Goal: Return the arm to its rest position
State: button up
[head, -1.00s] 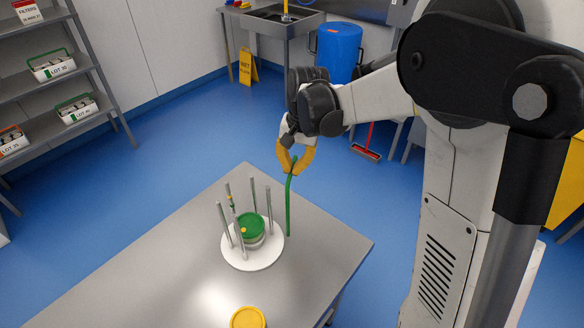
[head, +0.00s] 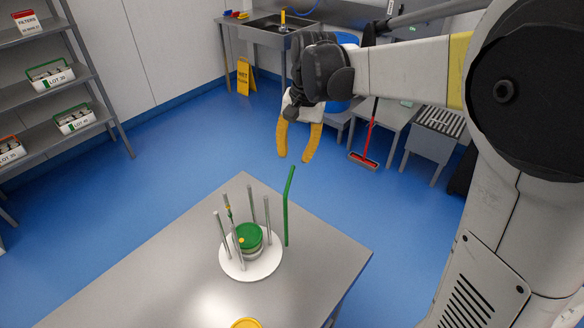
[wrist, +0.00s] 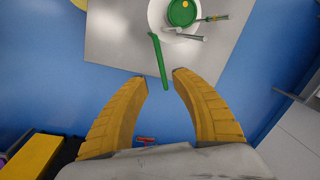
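My gripper (head: 294,158) has two yellow fingers, spread apart with nothing between them. It hangs above and beyond the table's far right part in the head view. In the wrist view, its fingers (wrist: 160,78) frame the blue floor and the table edge. A green bent rod (head: 288,205) stands upright beside the white round carrier base, apart from the fingers. It also shows in the wrist view (wrist: 158,60), just ahead of the fingertips. The carrier (head: 236,268) has several grey posts around a tub with a green lid (head: 249,235).
The steel table (head: 175,262) also bears a yellow lid (head: 246,323) at its front. A shelf with lot boxes (head: 50,75) stands at left. A sink bench (head: 268,30), a yellow wet-floor sign (head: 246,76) and a red broom (head: 364,160) are at the back. The floor between is clear.

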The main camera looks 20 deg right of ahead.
notch_tip(320, 180, up, 3)
jog(key=shift+s+d+f, duration=0.1)
jog(key=shift+f, duration=0.1)
jog(key=s+f+n+t+h+b, duration=0.1)
jog(key=s+f+n+t+b, duration=0.4)
jog(key=s+f+b, duration=0.7)
jog(key=s+f+t, duration=0.1)
jog(key=s+f, duration=0.1)
jog(key=s, duration=0.4)
jog(key=shift+s+d+f+n, duration=0.25)
jog(key=shift+s+d+n, duration=0.05)
jog(key=shift+s+d, duration=0.1)
